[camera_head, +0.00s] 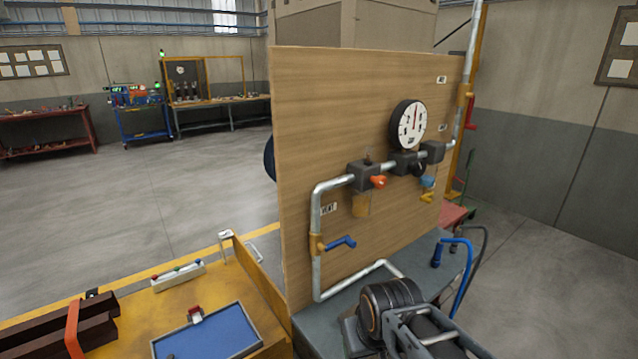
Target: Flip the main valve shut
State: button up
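A wooden panel (300,130) carries grey pipework with several valves. A red lever (471,113) hangs down along the vertical pipe at the panel's right edge, by a yellow valve body (464,95). A blue lever (341,242) sticks out rightward from a yellow body on the left pipe, under a label reading VENT. An orange-red knob (378,181) sits on a dark block mid-panel. The other labels are too small to read, so I cannot tell which is the main valve. My dark arm shows at the bottom, apart from the valves; I cannot make out its fingertips.
A round white gauge (412,124) stands out from the panel. Blue and dark hoses (461,262) curve up at the panel's lower right. A yellow bench with a blue tray (208,334) and dark beams (60,325) fills the lower left. Open floor lies beyond.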

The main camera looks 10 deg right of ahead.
aim_at(472, 96)
jog(key=z, duration=2.1)
jog(key=i, duration=2.6)
jog(key=u, duration=3.15)
